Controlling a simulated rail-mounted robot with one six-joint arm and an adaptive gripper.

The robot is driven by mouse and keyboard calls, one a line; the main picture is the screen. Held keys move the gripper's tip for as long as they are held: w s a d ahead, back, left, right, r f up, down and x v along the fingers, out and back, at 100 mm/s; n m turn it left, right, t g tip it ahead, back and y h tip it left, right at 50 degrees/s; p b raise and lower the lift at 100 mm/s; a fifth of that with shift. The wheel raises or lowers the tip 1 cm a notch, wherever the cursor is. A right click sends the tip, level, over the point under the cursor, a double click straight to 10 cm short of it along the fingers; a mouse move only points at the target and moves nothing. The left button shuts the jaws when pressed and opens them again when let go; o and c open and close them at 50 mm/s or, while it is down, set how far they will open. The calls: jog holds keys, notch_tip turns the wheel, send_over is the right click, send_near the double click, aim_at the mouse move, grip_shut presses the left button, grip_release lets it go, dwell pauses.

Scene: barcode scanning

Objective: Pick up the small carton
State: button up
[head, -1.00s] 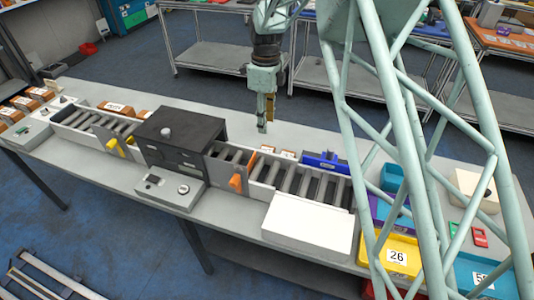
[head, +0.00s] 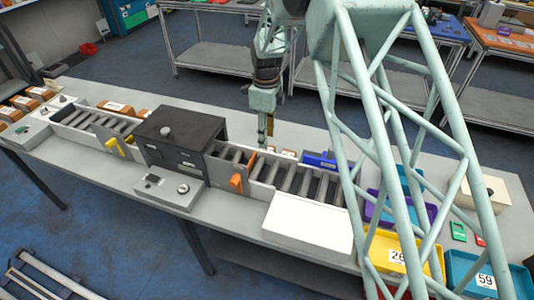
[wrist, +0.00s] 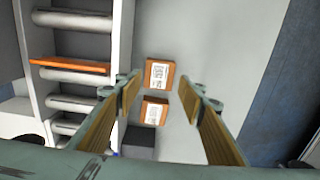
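Two small brown cartons with white printed labels lie on the grey table behind the roller conveyor. In the wrist view, one small carton (wrist: 159,74) is at the centre and the other small carton (wrist: 153,111) is just below it in the picture. My gripper (wrist: 158,89) is open and empty, its wood-coloured finger pads standing to either side of the cartons in the picture. In the head view, my gripper (head: 265,143) points down behind the conveyor, with a carton (head: 288,153) just to its right. The exact height above the cartons is hard to tell.
A blue item (head: 319,158) sits at right of the cartons. A black scanner box (head: 180,138) spans the conveyor. Coloured bins stand at right. The table behind is clear.

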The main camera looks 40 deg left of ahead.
jog(key=shift+f, duration=0.35)
jog(key=shift+f, duration=0.1)
jog(key=shift+d+f+b, duration=0.15)
jog(key=shift+f+b, duration=0.3)
jog(key=shift+f, duration=2.05)
jog(key=c, duration=0.6)
jog(key=shift+o, duration=0.2)
jog(key=shift+r, duration=0.1)
notch_tip(320, 180, up, 10)
jog(key=p, duration=0.1)
